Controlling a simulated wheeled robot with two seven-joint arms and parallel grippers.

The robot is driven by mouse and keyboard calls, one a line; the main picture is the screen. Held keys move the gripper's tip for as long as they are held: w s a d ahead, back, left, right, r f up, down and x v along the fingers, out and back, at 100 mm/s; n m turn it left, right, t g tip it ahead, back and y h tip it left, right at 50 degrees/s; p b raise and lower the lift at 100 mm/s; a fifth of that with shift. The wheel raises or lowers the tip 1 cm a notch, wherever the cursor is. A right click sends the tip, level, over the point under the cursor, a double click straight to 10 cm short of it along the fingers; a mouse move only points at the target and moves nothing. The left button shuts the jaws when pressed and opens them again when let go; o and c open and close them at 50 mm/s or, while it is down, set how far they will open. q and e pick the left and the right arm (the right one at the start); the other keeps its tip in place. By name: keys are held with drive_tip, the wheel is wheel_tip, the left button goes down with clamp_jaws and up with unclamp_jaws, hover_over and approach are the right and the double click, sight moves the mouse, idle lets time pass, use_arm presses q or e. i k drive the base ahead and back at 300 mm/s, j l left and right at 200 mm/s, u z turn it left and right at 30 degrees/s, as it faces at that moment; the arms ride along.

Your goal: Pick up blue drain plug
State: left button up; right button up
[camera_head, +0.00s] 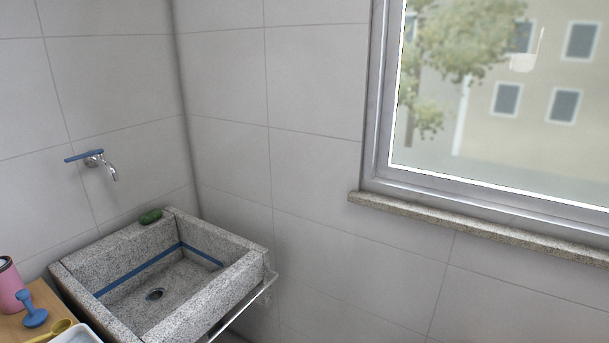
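A blue plug-shaped item with a knob on a stem and a wide round base, which looks like the blue drain plug (33,310), stands on a wooden surface (12,328) at the lower left. It is beside a pink cup and left of the stone sink (188,320). Neither of my grippers shows in the head view, so I cannot tell their state or distance from the plug.
A pink cup (10,287), a yellow spoon (50,332) and a white tray (78,338) crowd the plug. The sink has a dark drain (155,294), a blue inner stripe (135,272) and a green item (150,216) on its rim. A tap (108,167) is above.

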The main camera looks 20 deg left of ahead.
sight(36, 318)
drive_tip(key=i+j+u, duration=0.1)
drive_tip(key=i, duration=0.6)
drive_tip(key=i+j+u, duration=0.1)
drive_tip(key=i, duration=0.65)
drive_tip(key=i+u, duration=0.1)
drive_tip(key=u, duration=0.3)
drive_tip(key=i+u, duration=0.15)
drive_tip(key=u, duration=0.2)
drive_tip(key=i+l+u, duration=0.1)
drive_tip(key=u, duration=2.7)
